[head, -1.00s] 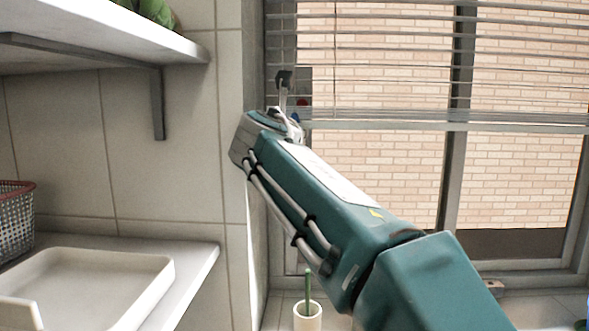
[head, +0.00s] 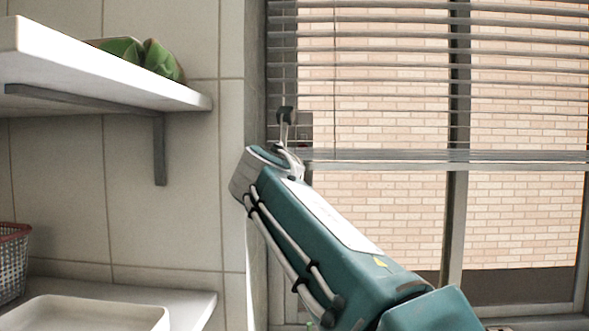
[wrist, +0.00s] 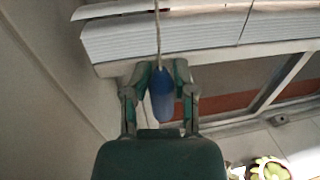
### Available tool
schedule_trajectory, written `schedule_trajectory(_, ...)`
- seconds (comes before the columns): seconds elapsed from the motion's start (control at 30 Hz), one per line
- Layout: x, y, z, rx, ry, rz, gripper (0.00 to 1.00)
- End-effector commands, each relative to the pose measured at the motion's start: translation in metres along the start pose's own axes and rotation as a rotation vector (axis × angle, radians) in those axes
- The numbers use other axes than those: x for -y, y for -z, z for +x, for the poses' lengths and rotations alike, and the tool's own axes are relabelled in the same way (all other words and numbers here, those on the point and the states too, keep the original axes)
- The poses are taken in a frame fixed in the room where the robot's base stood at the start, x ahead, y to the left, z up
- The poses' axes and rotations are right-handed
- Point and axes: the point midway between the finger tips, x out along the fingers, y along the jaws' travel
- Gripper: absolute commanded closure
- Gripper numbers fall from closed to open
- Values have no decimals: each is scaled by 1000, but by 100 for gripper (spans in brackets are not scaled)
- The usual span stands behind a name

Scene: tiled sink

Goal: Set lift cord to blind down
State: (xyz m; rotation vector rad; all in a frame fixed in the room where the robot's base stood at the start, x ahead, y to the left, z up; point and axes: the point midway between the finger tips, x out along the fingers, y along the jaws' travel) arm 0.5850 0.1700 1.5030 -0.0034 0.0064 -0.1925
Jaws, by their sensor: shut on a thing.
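The blind (head: 400,75) hangs over the upper part of the window, its slats spread and its lower edge about halfway down the pane in the head view. In the wrist view its pale lower edge (wrist: 200,38) is close above my gripper (wrist: 161,78). The fingers are shut on a blue cord pull (wrist: 162,100), which hangs from the thin lift cord (wrist: 157,35). In the head view my gripper (head: 286,118) is at the left side of the blind; the cord pull cannot be made out there.
Below are a wire basket (head: 12,265) and a white tray (head: 90,312). Potted plants (wrist: 262,168) show at the wrist view's lower right.

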Motion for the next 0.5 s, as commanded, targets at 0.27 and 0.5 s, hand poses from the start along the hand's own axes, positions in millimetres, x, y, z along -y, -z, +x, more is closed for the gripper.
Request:
schedule_trajectory(0.27, 1, -9, -3, 19, -5, 5, 100)
schedule_trajectory(0.5, 1, -6, -2, 13, -4, 4, 33)
